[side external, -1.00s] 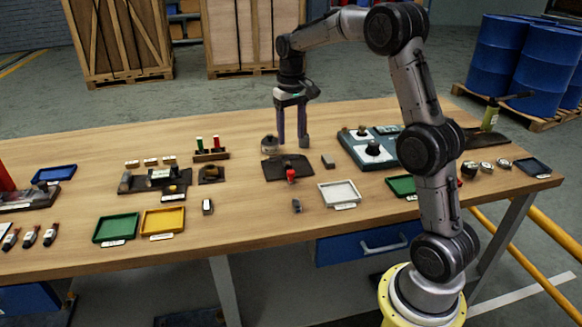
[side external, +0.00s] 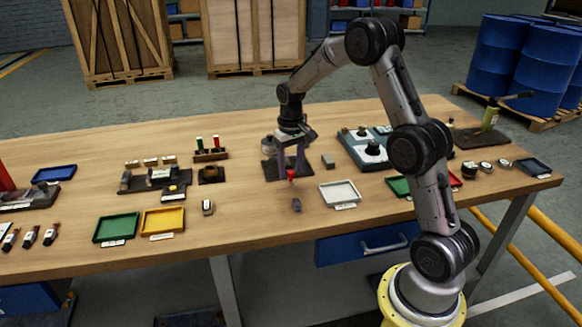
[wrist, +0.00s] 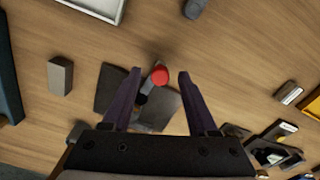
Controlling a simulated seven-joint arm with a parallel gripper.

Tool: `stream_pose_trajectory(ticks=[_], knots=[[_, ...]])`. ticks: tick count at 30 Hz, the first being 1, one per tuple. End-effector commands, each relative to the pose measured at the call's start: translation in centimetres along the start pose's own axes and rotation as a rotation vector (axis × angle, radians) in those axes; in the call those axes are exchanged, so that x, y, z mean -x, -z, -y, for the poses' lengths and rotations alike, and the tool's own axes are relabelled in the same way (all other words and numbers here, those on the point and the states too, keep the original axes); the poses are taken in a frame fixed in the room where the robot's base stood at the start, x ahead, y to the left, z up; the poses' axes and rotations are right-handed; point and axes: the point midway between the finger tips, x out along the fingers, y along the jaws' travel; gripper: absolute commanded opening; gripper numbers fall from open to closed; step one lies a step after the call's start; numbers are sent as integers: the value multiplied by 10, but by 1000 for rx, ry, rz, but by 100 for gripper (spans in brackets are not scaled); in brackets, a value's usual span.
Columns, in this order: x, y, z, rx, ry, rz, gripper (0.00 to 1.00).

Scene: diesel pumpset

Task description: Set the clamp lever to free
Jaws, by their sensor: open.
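The clamp lever has a red knob (side external: 291,173) and stands on a dark base plate (side external: 270,168) near the middle of the table. In the wrist view the red knob (wrist: 160,75) shows between my fingertips, a little nearer the left finger, with its shaft running back over the dark plate (wrist: 167,106). My gripper (side external: 292,178) is open and low over the plate, one finger on each side of the knob. It also shows open in the wrist view (wrist: 160,73). I cannot tell whether either finger touches the lever. The lever's pivot is partly hidden.
A small grey block (side external: 328,161) stands right of the plate. A white tray (side external: 340,194) lies front right, and a small dark part (side external: 296,205) lies in front. A teal control box (side external: 365,150) stands farther right. Bare table lies left of the plate.

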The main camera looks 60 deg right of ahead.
Motion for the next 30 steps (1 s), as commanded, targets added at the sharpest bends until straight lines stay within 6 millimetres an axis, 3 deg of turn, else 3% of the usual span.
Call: stream_pose_trajectory(ticks=[1,11,30], knots=[[0,0,0,0,0,0,57],[0,0,0,0,0,0,0],[1,0,0,0,0,-2,0]])
